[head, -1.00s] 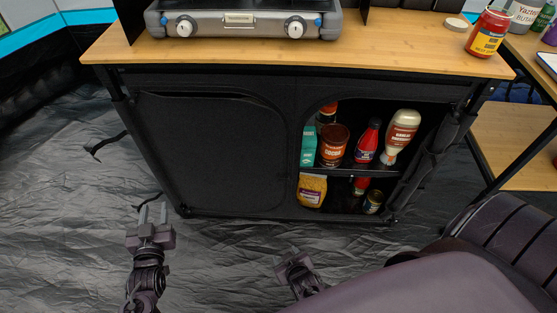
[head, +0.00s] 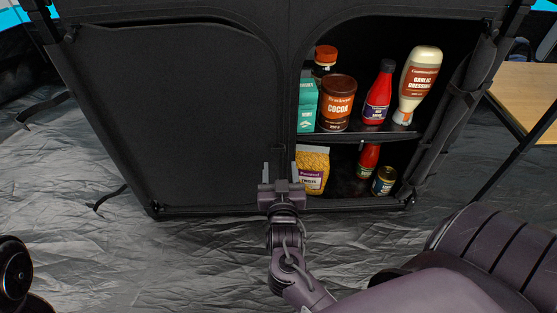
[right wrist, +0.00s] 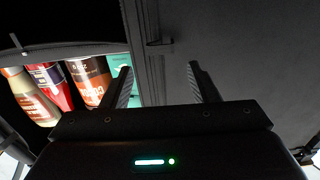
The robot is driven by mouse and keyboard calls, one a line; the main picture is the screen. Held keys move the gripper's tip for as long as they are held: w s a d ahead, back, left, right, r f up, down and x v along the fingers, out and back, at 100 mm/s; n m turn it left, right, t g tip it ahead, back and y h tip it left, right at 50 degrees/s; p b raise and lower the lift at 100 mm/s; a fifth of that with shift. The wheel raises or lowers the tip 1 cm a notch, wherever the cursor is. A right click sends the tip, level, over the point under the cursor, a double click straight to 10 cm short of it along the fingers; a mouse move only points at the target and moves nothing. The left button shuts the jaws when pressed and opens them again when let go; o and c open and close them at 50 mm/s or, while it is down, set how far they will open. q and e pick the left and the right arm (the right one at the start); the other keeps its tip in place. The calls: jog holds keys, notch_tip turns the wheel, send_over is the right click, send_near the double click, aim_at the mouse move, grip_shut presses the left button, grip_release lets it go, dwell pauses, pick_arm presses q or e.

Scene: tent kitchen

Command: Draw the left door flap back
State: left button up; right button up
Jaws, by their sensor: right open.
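The left door flap (head: 170,110) is a black fabric panel that hangs closed over the left half of the cabinet. It fills the right side of the right wrist view (right wrist: 245,60). My right gripper (head: 281,168) is open and empty, in front of the post between the flap and the open right compartment, low down near the flap's right edge. In the right wrist view its two fingers (right wrist: 158,68) stand apart, with a small dark tab (right wrist: 160,44) on the flap's edge beyond them. My left gripper is out of view.
The right compartment is open. Its upper shelf (head: 350,133) holds a cocoa tub (head: 338,105), a red bottle (head: 378,95) and a garlic dressing bottle (head: 418,82). A yellow bag (head: 312,168) stands low, close to my right gripper. Grey groundsheet (head: 150,260) is clear in front.

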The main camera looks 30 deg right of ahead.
aim_at(279, 150)
jog(key=b+x, duration=0.2)
jog(key=x, duration=0.3)
jog(key=shift+w+f, duration=0.15)
jog(key=shift+w, duration=0.05)
jog(key=shift+w+d, duration=0.3)
jog(key=shift+w, duration=0.1)
jog(key=shift+c, duration=0.2)
grip_shut()
